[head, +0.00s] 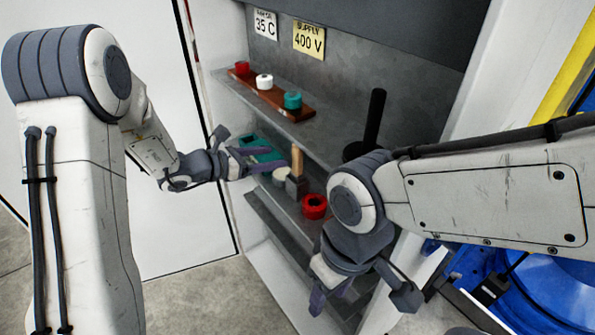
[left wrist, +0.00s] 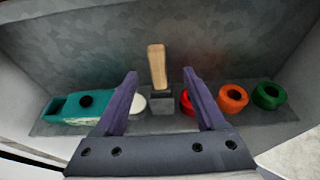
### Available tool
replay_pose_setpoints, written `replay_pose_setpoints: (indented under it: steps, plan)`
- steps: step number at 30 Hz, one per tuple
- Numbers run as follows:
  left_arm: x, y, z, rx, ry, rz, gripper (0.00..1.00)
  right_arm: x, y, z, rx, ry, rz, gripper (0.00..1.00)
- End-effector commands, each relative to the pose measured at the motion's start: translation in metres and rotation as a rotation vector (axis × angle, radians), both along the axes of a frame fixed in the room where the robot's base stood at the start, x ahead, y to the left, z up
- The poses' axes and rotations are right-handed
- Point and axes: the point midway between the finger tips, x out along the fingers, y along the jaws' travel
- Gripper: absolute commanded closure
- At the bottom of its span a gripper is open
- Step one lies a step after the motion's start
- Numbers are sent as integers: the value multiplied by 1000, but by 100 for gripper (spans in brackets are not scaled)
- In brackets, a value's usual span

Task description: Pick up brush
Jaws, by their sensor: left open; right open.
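The brush (head: 297,180) stands upright on the middle shelf, with a light wooden handle and a dark grey block-shaped lower part. In the left wrist view the brush (left wrist: 158,68) shows between and beyond the two purple fingers of my left gripper (left wrist: 161,76). In the head view my left gripper (head: 266,159) is open and empty, to the left of the brush and apart from it. My right gripper (head: 332,292) is open and empty, lower down and right of the brush.
A teal tool (head: 258,150), a white roll (head: 280,176) and a red ring (head: 314,206) share the brush's shelf. Orange (left wrist: 233,98) and green (left wrist: 269,95) rings stand farther right. The upper shelf carries a wooden rack (head: 274,94) with small rolls.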

Motion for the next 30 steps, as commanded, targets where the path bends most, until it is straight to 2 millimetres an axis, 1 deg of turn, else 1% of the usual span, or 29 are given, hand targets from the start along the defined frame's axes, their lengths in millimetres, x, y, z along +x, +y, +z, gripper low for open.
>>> replay_pose_setpoints:
  steps: [3,6,11,17,21,30]
  plan:
    - [11,-17,-5,0,2,-4,28,0,0,6,0,0,0,50]
    - [18,-27,-9,1,1,-4,28,0,0,8,0,0,0,50]
    - [25,-35,-12,1,0,-3,28,0,0,11,0,0,0,50]
    - [45,-54,-18,3,1,-7,28,0,0,28,0,0,0,50]
    - [55,-66,-24,3,-1,-6,28,0,0,31,0,0,0,50]
    - [58,-70,-27,3,-1,-4,28,0,0,30,0,0,0,50]
